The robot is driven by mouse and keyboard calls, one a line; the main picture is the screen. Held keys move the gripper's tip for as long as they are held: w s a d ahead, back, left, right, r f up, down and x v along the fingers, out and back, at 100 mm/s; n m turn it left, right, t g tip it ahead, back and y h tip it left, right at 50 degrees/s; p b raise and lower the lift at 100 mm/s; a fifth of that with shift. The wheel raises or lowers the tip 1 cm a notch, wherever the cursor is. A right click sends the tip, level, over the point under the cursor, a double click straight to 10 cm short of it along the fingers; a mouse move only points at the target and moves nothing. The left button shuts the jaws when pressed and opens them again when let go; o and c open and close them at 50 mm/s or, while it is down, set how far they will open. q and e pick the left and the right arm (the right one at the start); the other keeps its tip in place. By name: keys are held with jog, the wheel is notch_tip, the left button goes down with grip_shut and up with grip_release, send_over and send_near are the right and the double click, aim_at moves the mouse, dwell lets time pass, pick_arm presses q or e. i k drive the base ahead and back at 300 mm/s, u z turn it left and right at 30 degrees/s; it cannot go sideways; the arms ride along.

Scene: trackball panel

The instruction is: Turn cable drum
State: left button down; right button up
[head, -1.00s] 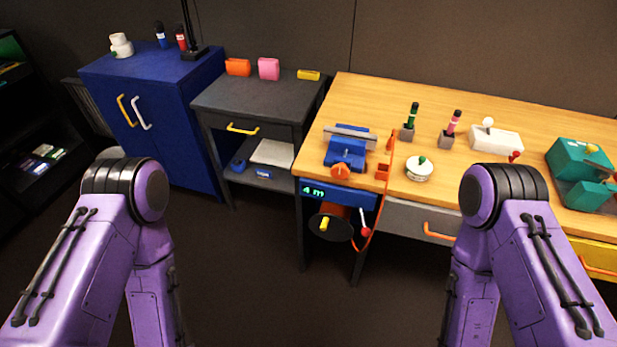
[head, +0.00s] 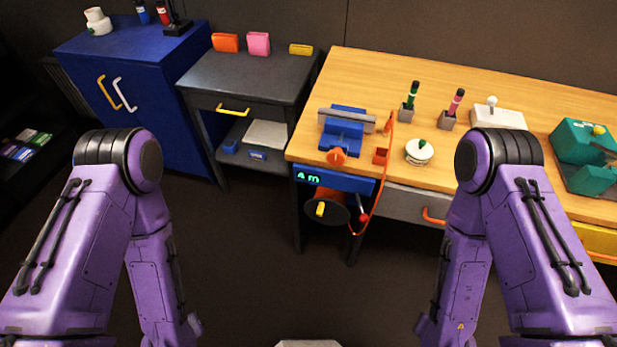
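The cable drum (head: 336,214) hangs under the left end of the wooden workbench, below a blue unit (head: 345,180) whose green display seems to read "4 m". The drum has a dark round face with a yellow handle (head: 320,209) and orange behind it. A red-knobbed lever (head: 363,215) is beside it. An orange cable (head: 375,208) loops from the bench top down to the drum's right side. Both my purple arms hang at the left and right of the view, well short of the drum. Neither gripper shows.
The wooden workbench (head: 450,92) carries a blue vise-like device (head: 343,135), a white round pot (head: 419,152) and a teal machine (head: 585,155). A grey drawer (head: 405,204) is right of the drum. A dark side table (head: 250,78) and blue cabinet (head: 130,70) stand left. Floor before the drum is clear.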

aim_at(328, 206)
jog(key=k, duration=0.5)
jog(key=u, duration=1.8)
jog(key=i, duration=1.25)
jog(key=z, duration=2.35)
